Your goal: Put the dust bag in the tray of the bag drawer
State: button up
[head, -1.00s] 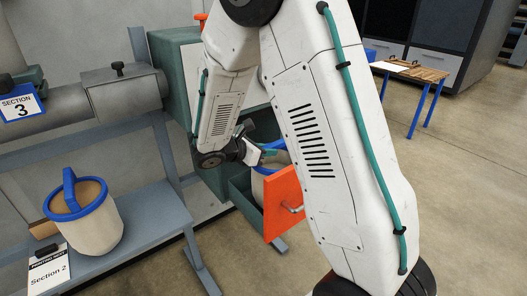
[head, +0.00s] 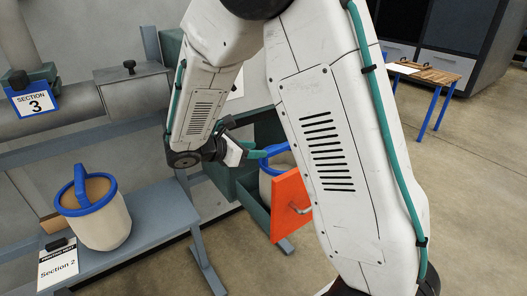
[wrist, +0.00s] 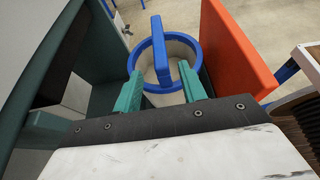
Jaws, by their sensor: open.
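A cream dust bag with a blue rim and handle (head: 265,186) stands upright in the teal tray (head: 247,198) of the pulled-out bag drawer, behind its orange front (head: 291,204). My gripper (head: 266,152) is open beside the top of this bag. In the wrist view, the bag's blue handle (wrist: 162,48) rises beyond the two teal fingertips (wrist: 159,74), which are apart with nothing gripped between them. The bag's base is hidden by the tray and orange front. A similar bag (head: 101,224) stands on the shelf at the left.
The grey-blue shelf (head: 150,225) carries a "Section 2" card (head: 58,264). A "Section 3" sign (head: 36,101) hangs on the grey pipe. The drawer front has a handle (head: 300,209) sticking out. A wooden table (head: 428,72) stands at the back right. Open floor lies at the right.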

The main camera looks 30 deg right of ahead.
jog(key=s+r+m+g+y, duration=0.1)
jog(key=s+r+m+y, duration=0.3)
jog(key=s, duration=0.4)
jog(key=s+r+m+g+y, duration=0.1)
jog(key=s+r+m+y, duration=0.2)
jog(key=s+r+m, duration=0.3)
jog(key=s+a+m+t+y, duration=0.1)
jog(key=s+a+m+y, duration=0.2)
jog(key=s, duration=0.3)
jog(key=s+a+m+t+y, duration=0.2)
jog(key=s+a+m+y, duration=0.1)
jog(key=s, duration=0.4)
jog(key=shift+s+a+r+m+y, duration=0.2)
jog(key=shift+a+r+m+y, duration=0.2)
jog(key=shift+m, duration=0.8)
